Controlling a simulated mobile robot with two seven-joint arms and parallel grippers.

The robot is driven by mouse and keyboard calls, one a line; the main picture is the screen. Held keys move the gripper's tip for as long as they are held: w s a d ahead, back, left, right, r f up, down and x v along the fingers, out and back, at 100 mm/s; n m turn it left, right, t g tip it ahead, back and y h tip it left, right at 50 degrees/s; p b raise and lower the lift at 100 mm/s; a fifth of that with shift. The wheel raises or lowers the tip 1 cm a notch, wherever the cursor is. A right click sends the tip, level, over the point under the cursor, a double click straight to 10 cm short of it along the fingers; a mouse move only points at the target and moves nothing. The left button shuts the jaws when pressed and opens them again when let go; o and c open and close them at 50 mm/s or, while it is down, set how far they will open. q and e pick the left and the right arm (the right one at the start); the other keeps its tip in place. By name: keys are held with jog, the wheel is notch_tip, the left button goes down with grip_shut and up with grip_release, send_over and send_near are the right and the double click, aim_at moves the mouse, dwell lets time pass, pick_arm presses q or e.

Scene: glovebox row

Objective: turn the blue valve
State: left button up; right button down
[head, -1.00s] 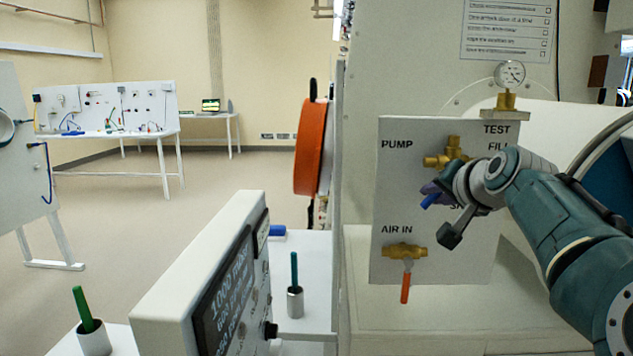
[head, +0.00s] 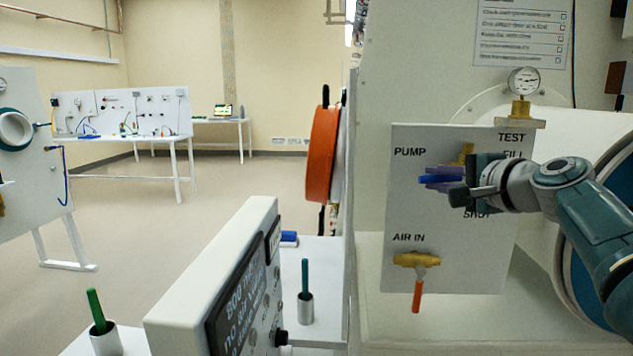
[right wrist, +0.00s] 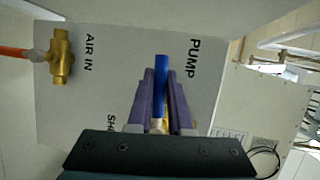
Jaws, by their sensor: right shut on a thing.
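The blue valve handle (head: 432,180) is on the white panel beside the word PUMP and points left, about level. Part of its brass body (head: 467,150) shows behind my right gripper; the rest is hidden. My right gripper (head: 442,178) is shut on the blue handle. In the right wrist view, the blue handle (right wrist: 161,66) lies between the purple fingers (right wrist: 161,88), its end sticking out past the tips. My left gripper is not in view.
Below, a brass valve (head: 416,260) with a red handle (head: 417,296) hangs at AIR IN. A pressure gauge (head: 523,81) stands above the panel. A white box with a dark display (head: 240,300) and a holder with a green stick (head: 305,308) are at lower left.

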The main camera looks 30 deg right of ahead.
jog(key=shift+r+m, duration=0.15)
jog(key=shift+m, duration=0.15)
dwell(0.4)
jog(key=c, duration=0.8)
grip_release()
jog(key=shift+r, duration=0.1)
jog(key=shift+c, duration=0.2)
jog(key=v, duration=1)
jog(key=shift+w, duration=0.1)
